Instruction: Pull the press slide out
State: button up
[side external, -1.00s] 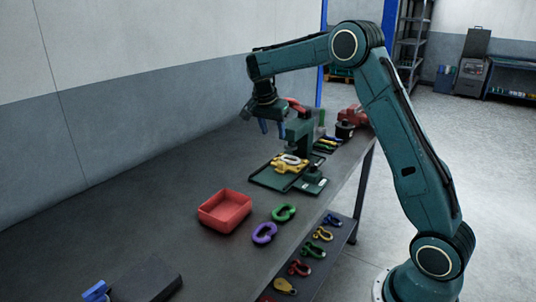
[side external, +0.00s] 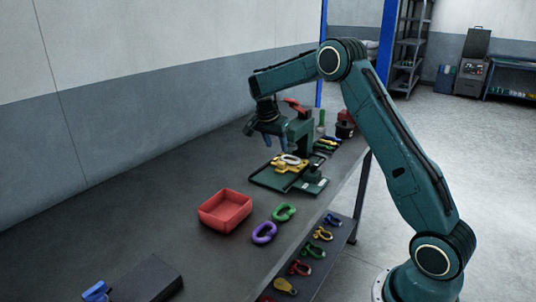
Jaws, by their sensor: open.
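The green press (side external: 300,134) with a red handle (side external: 296,107) stands towards the far end of the bench. At its foot is a dark green tray-like base (side external: 268,182), which looks like the slide. A yellow piece (side external: 280,168) with a pale ring-shaped part (side external: 291,160) sits on it. I cannot tell where slide and base part.
A red bin (side external: 225,211), a green link (side external: 284,212) and a purple link (side external: 264,233) lie nearer on the bench. Hand tools (side external: 326,145) lie right of the press. Several coloured shackles (side external: 322,234) sit on the lower shelf.

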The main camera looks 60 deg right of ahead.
aim_at(281, 162)
jog(key=x, duration=0.9)
jog(key=shift+f, duration=0.2)
jog(key=shift+c, duration=0.3)
grip_shut()
